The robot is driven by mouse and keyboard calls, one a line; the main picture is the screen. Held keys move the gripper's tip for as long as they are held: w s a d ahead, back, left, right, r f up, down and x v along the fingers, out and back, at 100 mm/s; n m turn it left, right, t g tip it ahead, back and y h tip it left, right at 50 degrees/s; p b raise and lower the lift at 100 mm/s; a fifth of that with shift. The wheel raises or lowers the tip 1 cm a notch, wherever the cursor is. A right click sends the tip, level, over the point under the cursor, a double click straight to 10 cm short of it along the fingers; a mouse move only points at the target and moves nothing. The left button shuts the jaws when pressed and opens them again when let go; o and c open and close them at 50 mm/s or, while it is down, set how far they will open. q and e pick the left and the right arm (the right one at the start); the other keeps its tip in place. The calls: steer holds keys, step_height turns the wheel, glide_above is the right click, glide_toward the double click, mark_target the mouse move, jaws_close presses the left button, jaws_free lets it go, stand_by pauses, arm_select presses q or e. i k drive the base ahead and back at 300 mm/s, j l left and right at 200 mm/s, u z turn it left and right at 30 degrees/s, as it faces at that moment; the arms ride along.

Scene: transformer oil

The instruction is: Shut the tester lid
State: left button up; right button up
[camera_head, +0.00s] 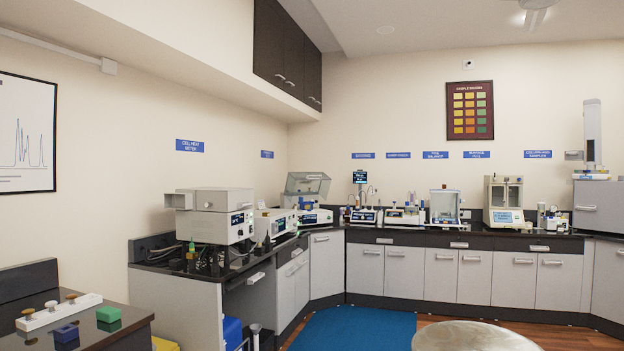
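In the head view, a white bench instrument (315,216) stands at the far corner of the counter. A grey, partly see-through lid or hood (306,184) shows above it and looks raised and tilted. It may be the tester with its lid open, but it is too small to be sure. A nearer white instrument (273,223) partly hides its lower left. Neither of my grippers shows in this view.
A larger box-shaped instrument (216,215) stands on the left counter. More instruments line the back counter, including a glass-fronted cabinet (503,198). A round pale top (475,336) is at the bottom right. A blue mat (354,328) covers clear floor.

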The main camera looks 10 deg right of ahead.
mark_target(308, 187)
steer(key=i+z, duration=0.2)
steer(key=i, duration=0.95)
steer(key=i+u, duration=0.1)
steer(key=i, duration=0.9)
steer(key=i+z, duration=0.15)
steer(key=i, duration=0.55)
steer(key=i+j+z, duration=0.15)
steer(key=i, duration=0.55)
steer(key=i+j+z, duration=0.15)
steer(key=i, duration=0.6)
steer(key=i+z, duration=0.2)
steer(key=i, duration=0.8)
steer(key=i+z, duration=0.15)
steer(key=i, duration=1.85)
steer(key=i+l, duration=0.15)
steer(key=i, duration=0.85)
steer(key=i+j+u, duration=0.15)
steer(key=i+u, duration=0.85)
steer(key=i+l+u, duration=0.2)
steer(key=i+u, duration=0.25)
